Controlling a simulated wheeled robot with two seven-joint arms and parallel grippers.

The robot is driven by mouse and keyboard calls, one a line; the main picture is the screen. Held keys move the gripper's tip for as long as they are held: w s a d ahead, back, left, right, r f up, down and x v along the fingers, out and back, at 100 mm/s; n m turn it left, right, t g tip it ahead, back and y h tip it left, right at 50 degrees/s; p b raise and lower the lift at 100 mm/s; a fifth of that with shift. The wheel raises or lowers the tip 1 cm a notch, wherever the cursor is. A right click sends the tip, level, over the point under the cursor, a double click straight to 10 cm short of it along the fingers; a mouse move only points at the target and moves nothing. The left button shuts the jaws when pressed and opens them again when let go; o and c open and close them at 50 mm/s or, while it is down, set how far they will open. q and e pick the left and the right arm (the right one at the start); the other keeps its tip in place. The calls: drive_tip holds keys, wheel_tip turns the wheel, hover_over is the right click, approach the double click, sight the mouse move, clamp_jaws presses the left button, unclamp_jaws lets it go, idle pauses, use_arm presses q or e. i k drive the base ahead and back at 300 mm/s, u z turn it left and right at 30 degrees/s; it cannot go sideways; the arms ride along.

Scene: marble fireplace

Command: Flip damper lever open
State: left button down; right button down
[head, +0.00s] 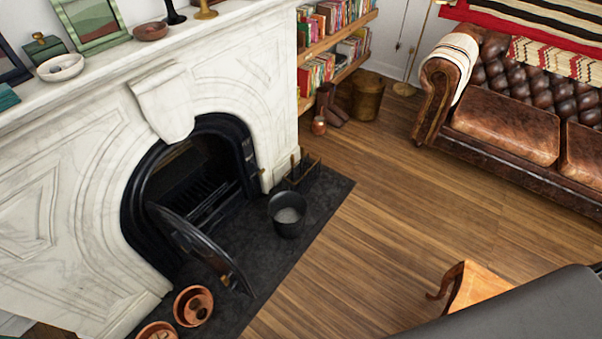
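The white marble fireplace (95,185) fills the left of the head view. Its black arched insert (135,190) frames a dark firebox with a grate (215,200) of black bars. A black curved panel (195,245), which looks like a fire door, stands swung out from the left side of the opening over the hearth. I cannot make out a damper lever; the top of the firebox is in deep shadow. Neither of my grippers is in view.
The dark hearth slab (265,260) holds a black bucket (287,214) and terracotta pots (193,305). Bowls and frames line the mantel (110,65). A leather sofa (505,125) stands at upper right, wooden furniture (475,287) at lower right. The wood floor (385,205) between is clear.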

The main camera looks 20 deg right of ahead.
sight(261, 171)
drive_tip(key=z, duration=0.6)
drive_tip(key=i, duration=1.05)
drive_tip(key=u, duration=2.1)
